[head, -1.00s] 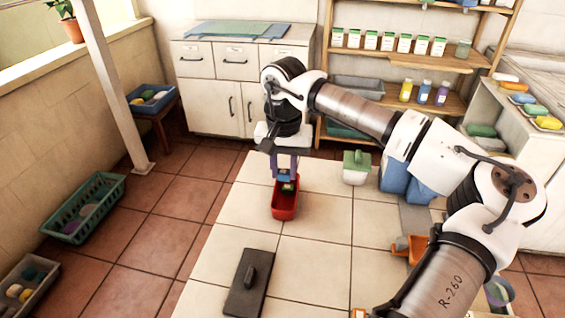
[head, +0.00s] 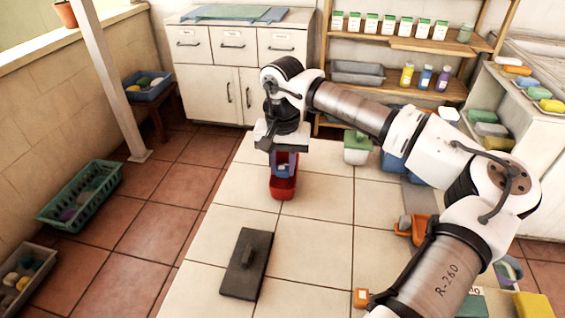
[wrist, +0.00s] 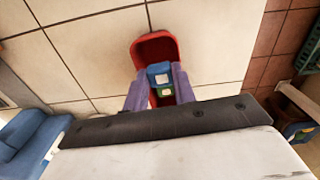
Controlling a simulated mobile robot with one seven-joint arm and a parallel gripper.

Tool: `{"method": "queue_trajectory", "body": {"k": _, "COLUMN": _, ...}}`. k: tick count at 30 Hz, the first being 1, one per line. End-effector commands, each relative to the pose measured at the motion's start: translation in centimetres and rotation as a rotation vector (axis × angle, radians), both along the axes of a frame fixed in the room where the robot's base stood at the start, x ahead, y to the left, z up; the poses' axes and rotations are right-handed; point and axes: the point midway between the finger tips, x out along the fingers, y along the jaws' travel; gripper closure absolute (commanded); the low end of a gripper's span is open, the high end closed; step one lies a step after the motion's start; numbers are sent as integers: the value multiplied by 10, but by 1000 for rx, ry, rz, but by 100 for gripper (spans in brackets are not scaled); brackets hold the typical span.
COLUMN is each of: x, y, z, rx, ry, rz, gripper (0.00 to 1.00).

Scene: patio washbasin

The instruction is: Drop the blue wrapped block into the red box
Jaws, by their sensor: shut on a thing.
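The blue wrapped block (wrist: 158,72) is between the purple fingers of my gripper (wrist: 160,84), which are shut on it. The block also shows in the head view (head: 284,168). The red box (head: 283,190) stands on the tiled top directly below my gripper (head: 285,166). The fingers and block overlap the box's opening in the wrist view (wrist: 150,46), and hide part of its inside.
A dark float with a handle (head: 246,264) lies in front of the box. A green-and-white container (head: 357,148) stands behind right, and an orange scoop (head: 418,230) lies to the right. The tiles around the box are clear.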

Motion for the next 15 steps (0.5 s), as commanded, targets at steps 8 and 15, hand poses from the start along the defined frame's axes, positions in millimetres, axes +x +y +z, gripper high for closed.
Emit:
{"method": "queue_trajectory", "body": {"k": 8, "x": 0, "y": 0, "z": 0, "rx": 0, "ry": 0, "rz": 0, "gripper": 67}}
{"method": "queue_trajectory", "body": {"k": 15, "x": 0, "y": 0, "z": 0, "rx": 0, "ry": 0, "rz": 0, "gripper": 48}}
